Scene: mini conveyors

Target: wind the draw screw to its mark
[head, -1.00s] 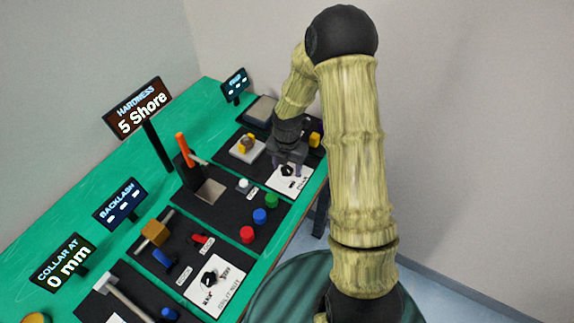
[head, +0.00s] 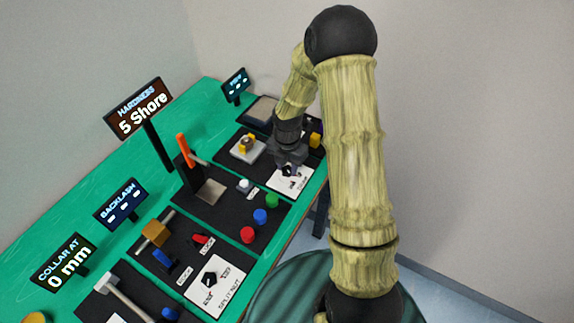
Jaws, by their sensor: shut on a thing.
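My gripper (head: 289,168) is at the far right station, low over a white card (head: 288,184). It is shut on a small dark knob at that card. The gripper and arm hide most of the knob, and its pointer and marks are too small to read. I cannot tell from its label whether this knob is the draw screw. Behind it on the same dark mat stands a pale block with a yellow part (head: 247,147). A small yellow piece (head: 315,140) shows just right of the gripper.
A sign (head: 62,262) reads "COLLAR AT 0 mm"; another (head: 138,108) reads "HARDNESS 5 Shore". The backlash display (head: 121,204) shows dashes. A split nut card (head: 217,289) with a black knob lies in front. Red, blue and green buttons (head: 260,216) stand mid-table.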

